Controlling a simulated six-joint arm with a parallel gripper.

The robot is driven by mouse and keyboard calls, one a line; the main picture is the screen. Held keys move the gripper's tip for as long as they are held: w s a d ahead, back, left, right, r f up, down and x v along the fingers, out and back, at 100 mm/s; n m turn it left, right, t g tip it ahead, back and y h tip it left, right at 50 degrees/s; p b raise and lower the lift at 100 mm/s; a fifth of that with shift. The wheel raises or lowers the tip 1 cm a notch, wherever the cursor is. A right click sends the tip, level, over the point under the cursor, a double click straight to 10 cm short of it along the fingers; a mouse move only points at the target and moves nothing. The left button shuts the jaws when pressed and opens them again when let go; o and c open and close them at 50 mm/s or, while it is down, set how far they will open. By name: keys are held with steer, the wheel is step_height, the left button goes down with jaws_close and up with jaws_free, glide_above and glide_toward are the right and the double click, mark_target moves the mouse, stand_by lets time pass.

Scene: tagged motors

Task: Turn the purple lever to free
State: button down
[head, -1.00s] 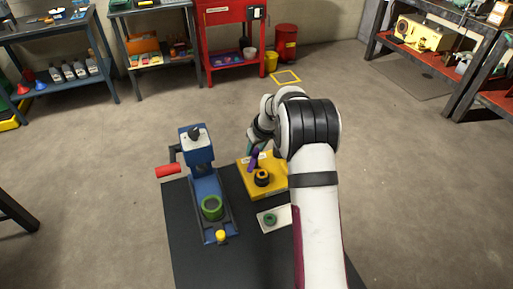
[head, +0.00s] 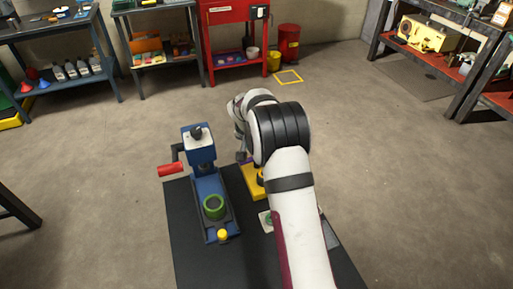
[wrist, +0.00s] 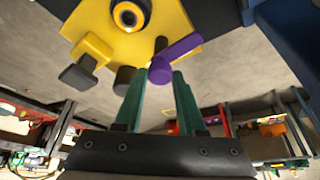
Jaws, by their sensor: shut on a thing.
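The purple lever (wrist: 180,56) sticks out over the edge of a yellow block (wrist: 100,35) in the wrist view. My gripper (wrist: 158,76) has two teal fingers, one on each side of the lever's rounded end, and is shut on it. In the head view the yellow block (head: 252,188) stands on the dark table, mostly behind my arm. The lever and fingertips are largely hidden there. No marking for free is readable.
A blue press (head: 203,165) with a red handle (head: 170,169) and a green ring (head: 214,207) stands left of the block. A pale plate (head: 265,221) is partly hidden by my arm. In the wrist view, a black knob (wrist: 80,73) and a dark post (wrist: 124,80) lie left of the lever.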

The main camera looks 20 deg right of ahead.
steer(key=shift+m+g, duration=0.3)
steer(key=shift+m, duration=0.4)
steer(key=c, duration=0.5)
jaws_free()
steer(key=v, duration=1.5)
steer(key=shift+s+a+r, duration=0.2)
steer(key=shift+a+r, duration=0.05)
steer(key=shift+a, duration=0.1)
